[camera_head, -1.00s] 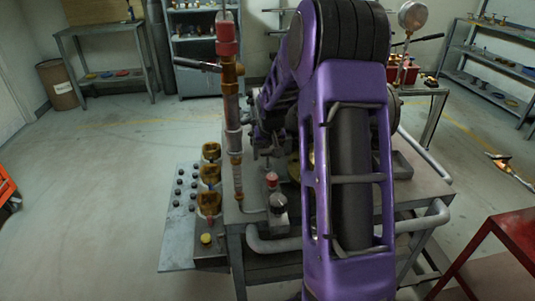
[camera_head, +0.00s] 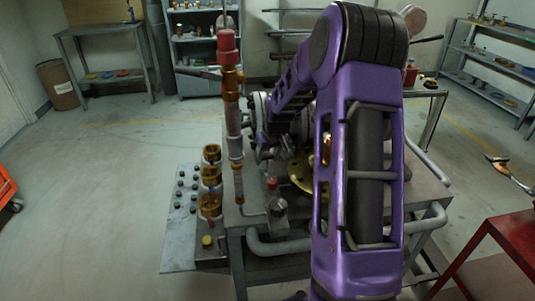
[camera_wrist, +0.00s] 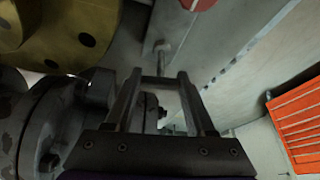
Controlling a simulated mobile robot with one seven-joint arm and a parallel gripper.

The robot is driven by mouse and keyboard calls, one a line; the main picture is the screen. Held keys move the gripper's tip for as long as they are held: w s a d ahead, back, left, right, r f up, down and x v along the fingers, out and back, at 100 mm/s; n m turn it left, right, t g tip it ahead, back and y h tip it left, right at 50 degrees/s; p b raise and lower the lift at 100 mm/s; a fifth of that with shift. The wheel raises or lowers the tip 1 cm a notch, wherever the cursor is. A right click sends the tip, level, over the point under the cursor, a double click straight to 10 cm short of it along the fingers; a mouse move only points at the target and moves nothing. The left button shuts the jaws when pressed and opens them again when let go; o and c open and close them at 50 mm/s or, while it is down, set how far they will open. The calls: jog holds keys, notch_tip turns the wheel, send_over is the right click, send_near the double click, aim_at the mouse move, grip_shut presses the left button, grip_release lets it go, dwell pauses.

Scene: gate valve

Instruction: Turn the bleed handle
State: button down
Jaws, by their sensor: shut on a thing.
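My gripper (camera_wrist: 162,85) is in the lower middle of the wrist view. Its two dark fingers stand apart, with a short dark bar between their tips, which I take to be the bleed handle (camera_wrist: 160,80). Most of the handle is hidden by the fingers, so its angle is hard to tell. A thin grey rod (camera_wrist: 162,47) shows just beyond the tips. In the head view my purple arm reaches over the bench to the valve pipework, and my gripper is too small and dark there to make out clearly.
Grey flanges (camera_wrist: 45,125) and a gold flange (camera_wrist: 65,40) lie close on the left in the wrist view. A red-topped vertical pipe (camera_head: 231,110) rises left of my arm. A red table (camera_head: 500,240) stands right.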

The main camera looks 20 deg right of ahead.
jog(key=n+y+p, duration=0.1)
jog(key=n+p, duration=0.1)
jog(key=n, duration=0.1)
jog(key=shift+r+n, duration=0.15)
jog(key=shift+n, duration=0.15)
jog(key=n+y+p, duration=0.1)
jog(key=n+p, duration=0.1)
jog(key=n, duration=0.1)
jog(key=shift+n+g+y, duration=0.3)
jog(key=shift+g+y, duration=0.1)
jog(key=n+g+y+p, duration=0.1)
jog(key=n, duration=0.2)
jog(key=shift+n, duration=0.3)
jog(key=shift+n+g+y, duration=0.3)
jog(key=shift+n+g, duration=0.2)
jog(key=shift+n, duration=1.1)
jog(key=shift+c, duration=1.2)
grip_release()
